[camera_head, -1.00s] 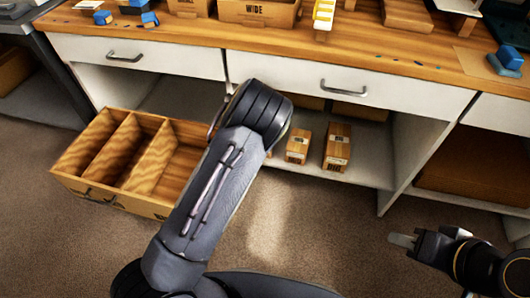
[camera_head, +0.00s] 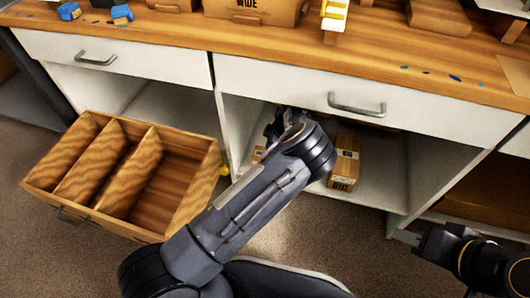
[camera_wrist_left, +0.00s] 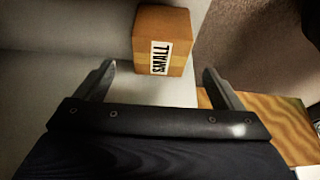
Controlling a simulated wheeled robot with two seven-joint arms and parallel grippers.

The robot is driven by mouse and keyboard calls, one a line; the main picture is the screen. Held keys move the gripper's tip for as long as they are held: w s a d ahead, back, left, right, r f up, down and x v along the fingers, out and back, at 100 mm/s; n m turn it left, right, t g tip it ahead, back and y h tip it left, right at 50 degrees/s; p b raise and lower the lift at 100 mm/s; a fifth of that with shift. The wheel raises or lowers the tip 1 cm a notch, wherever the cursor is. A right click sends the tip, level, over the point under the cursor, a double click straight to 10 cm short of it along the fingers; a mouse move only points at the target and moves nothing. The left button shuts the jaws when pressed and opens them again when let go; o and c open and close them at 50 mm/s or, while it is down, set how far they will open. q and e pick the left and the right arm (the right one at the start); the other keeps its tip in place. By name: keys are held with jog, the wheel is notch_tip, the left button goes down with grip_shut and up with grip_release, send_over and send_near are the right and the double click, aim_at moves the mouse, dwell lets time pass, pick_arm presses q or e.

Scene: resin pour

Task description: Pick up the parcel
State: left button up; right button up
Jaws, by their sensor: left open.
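A small brown cardboard parcel labelled SMALL (camera_wrist_left: 162,38) stands on the white shelf, seen in the left wrist view. My left gripper (camera_wrist_left: 159,72) is open, with its two fingers apart and the parcel just beyond and between their tips. No grip on it shows. In the head view my left gripper (camera_head: 284,126) reaches into the open shelf under the counter, its fingers mostly hidden by my arm. A sliver of a parcel (camera_head: 258,153) shows beside the wrist. Another parcel (camera_head: 345,163) stands to the right. My right gripper (camera_head: 404,237) is low at the right, above the carpet.
A wooden crate with dividers (camera_head: 205,190) stands on the carpet at the left; its wood also shows in the left wrist view (camera_wrist_left: 265,115). A white drawer front (camera_head: 270,82) and the counter (camera_head: 390,55) overhang the shelf. An upright panel (camera_head: 396,190) bounds the shelf's right.

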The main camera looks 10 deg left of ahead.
aim_at(263, 154)
pick_arm(q)
jog(key=b+x, duration=0.1)
jog(key=x, duration=0.1)
jog(key=shift+a+f, duration=0.15)
jog(key=shift+f, duration=0.15)
jog(key=b+x, duration=0.2)
jog(key=x, duration=0.2)
jog(key=shift+f, duration=0.15)
jog(key=shift+a+f+b, duration=0.2)
jog(key=shift+f+b, duration=0.15)
jog(key=shift+f, duration=0.05)
jog(key=shift+r, duration=0.1)
jog(key=c, duration=1.2)
